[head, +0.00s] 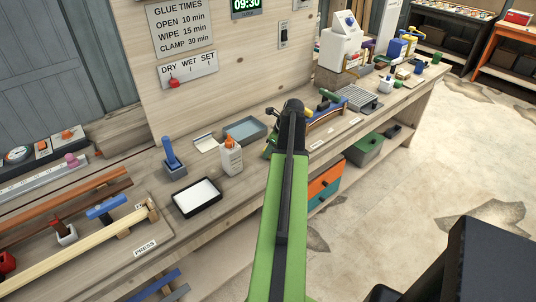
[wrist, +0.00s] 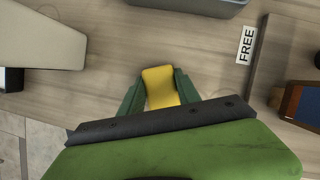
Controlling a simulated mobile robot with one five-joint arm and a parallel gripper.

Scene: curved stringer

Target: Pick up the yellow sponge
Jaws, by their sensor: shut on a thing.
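The yellow sponge (wrist: 160,86) shows in the wrist view as a small yellow block between the two green fingers of my gripper (wrist: 160,92). The fingers are shut on it, one on each side. The wooden bench top lies beneath it; I cannot tell whether the sponge touches the bench. In the head view my green arm reaches over the bench, and its dark wrist hides most of the gripper and the sponge.
A white glue bottle (head: 231,157) with an orange tip stands left of my arm. A grey-blue tray (head: 245,131) lies behind it. A black-rimmed white tray (head: 197,198) lies nearer. A "FREE" label (wrist: 246,45) is right of the gripper. Several tools stand along the bench.

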